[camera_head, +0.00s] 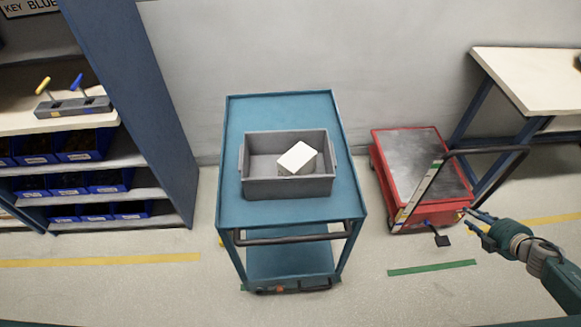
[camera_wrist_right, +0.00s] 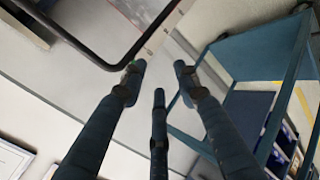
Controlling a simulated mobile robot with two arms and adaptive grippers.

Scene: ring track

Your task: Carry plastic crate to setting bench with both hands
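The grey plastic crate (camera_head: 288,187) sits level on the top of a teal cart (camera_head: 240,208) in the middle of the head view. A white box-like item (camera_head: 297,157) lies tilted inside it. A bench with a cream top (camera_head: 530,78) stands at the right; I cannot tell whether it is the setting bench. My right gripper (camera_head: 477,224) is low at the right, in front of the red lift cart and well apart from the crate. In the right wrist view its fingers (camera_wrist_right: 158,72) are spread with nothing between them. My left gripper is not in view.
A red lift cart (camera_head: 395,186) with a dark handle stands between the teal cart and the bench. A blue shelf unit (camera_head: 150,110) with blue bins stands at the left. The floor (camera_head: 120,300) in front is clear, with yellow and green tape lines.

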